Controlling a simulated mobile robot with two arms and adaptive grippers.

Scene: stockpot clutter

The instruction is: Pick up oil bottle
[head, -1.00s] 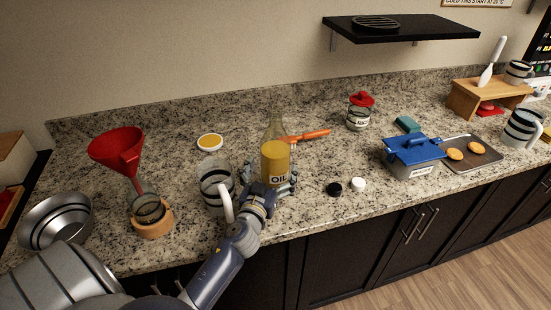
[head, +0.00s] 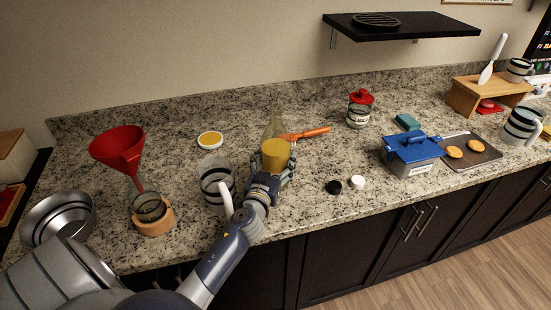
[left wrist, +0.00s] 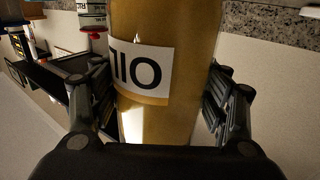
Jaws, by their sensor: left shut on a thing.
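The oil bottle (head: 275,151) is clear glass with yellow oil inside, at the middle of the counter in the head view. My left gripper (head: 270,180) is shut around its lower body from the front and hides its label and base. In the left wrist view the bottle (left wrist: 190,100) fills the space between the fingers, with its "OIL" label facing the camera. The left gripper's fingers (left wrist: 160,105) lie on both sides of it. I cannot tell whether its base touches the counter. My right gripper is not in view.
A striped mug (head: 217,184) stands close left of the gripper. An orange-handled utensil (head: 305,133) lies just behind the bottle. Black and white caps (head: 346,184) lie to the right. A red funnel (head: 119,150) stands at left, a blue-lidded box (head: 412,155) at right.

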